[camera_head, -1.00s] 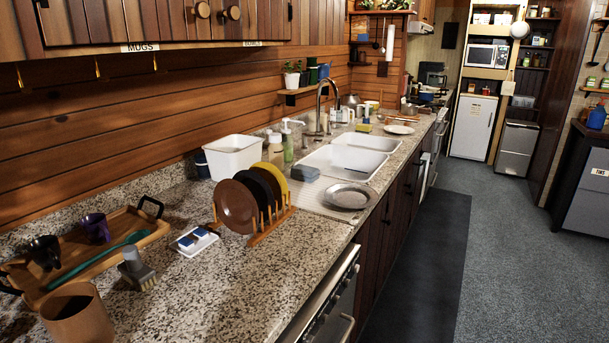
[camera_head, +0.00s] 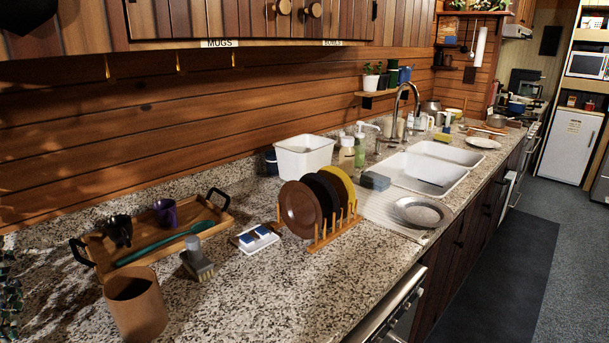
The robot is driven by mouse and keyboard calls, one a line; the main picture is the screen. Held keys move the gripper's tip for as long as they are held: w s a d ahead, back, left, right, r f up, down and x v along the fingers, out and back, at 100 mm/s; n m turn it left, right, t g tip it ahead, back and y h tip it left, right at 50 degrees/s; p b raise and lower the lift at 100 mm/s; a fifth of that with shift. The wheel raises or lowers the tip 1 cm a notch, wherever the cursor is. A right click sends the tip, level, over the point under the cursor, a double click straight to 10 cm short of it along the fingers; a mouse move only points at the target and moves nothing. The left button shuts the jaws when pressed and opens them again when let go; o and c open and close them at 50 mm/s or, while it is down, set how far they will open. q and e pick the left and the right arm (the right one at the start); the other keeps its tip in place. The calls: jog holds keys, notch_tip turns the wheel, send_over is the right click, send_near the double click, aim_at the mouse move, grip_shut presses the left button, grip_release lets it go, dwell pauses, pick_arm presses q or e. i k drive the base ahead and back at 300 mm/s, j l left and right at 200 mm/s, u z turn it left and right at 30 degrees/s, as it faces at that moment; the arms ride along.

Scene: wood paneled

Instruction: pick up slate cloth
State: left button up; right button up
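A small slate-blue folded piece (camera_head: 376,181), which looks like the slate cloth, lies on the counter by the near left corner of the white double sink (camera_head: 408,175). It sits behind the grey round dish (camera_head: 422,211) and to the right of the plate rack (camera_head: 334,231). Its top and front show and nothing covers it. Neither of my grippers is in view.
The rack holds brown, black and yellow plates. A white tub (camera_head: 304,157), bottles and a tall faucet (camera_head: 404,100) stand behind. A wooden tray (camera_head: 187,237) with mugs, a brush (camera_head: 196,261) and a brown pot (camera_head: 135,304) fill the left. The front counter is mostly bare.

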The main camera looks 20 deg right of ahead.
aim_at(372, 180)
jog(key=i+l+u, duration=0.1)
jog(key=l+u, duration=0.4)
jog(key=l, duration=0.65)
jog(key=k+l+u, duration=0.1)
jog(key=l+u, duration=0.35)
jog(key=l, duration=0.7)
